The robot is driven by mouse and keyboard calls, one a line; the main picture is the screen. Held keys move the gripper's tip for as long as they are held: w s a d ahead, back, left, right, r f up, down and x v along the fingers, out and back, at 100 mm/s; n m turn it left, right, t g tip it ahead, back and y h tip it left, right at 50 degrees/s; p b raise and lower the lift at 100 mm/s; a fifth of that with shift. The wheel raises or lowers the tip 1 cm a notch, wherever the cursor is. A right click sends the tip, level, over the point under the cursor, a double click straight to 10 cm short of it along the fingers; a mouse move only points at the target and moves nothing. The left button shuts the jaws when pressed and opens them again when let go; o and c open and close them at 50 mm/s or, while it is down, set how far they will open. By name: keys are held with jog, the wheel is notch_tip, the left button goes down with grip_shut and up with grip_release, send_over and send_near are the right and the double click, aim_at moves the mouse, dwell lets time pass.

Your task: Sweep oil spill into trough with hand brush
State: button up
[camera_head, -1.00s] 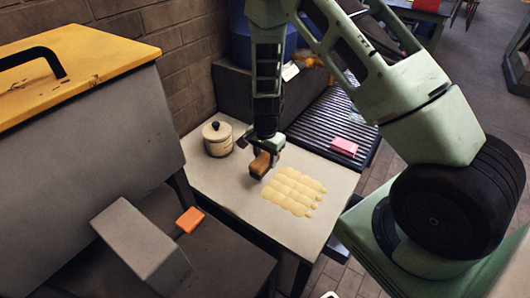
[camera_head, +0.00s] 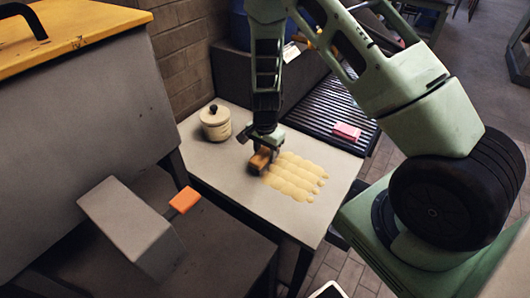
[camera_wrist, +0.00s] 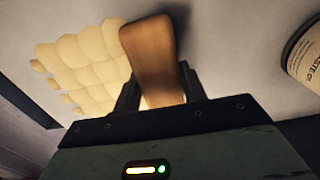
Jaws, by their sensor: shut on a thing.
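My gripper (camera_head: 264,146) is shut on the wooden hand brush (camera_head: 261,160). The brush also shows in the wrist view (camera_wrist: 152,55), between the two fingers. In the head view the brush is at the left edge of the oil spill (camera_head: 296,176), a yellowish patch of rounded lumps on the pale table (camera_head: 232,180). The spill also shows in the wrist view (camera_wrist: 88,62), left of the brush. The bristles are hidden, and I cannot tell whether they touch the table. A dark ribbed surface (camera_head: 332,117) lies behind the table; I cannot tell whether it is the trough.
A lidded cream jar (camera_head: 216,123) stands on the table's left part. A pink block (camera_head: 347,131) lies on the ribbed surface. A grey box (camera_head: 130,226) and an orange block (camera_head: 185,200) are at the lower left. A brick wall is behind.

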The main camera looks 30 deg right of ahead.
jog(key=shift+f+b, duration=0.4)
jog(key=shift+f, duration=0.2)
dwell(0.5)
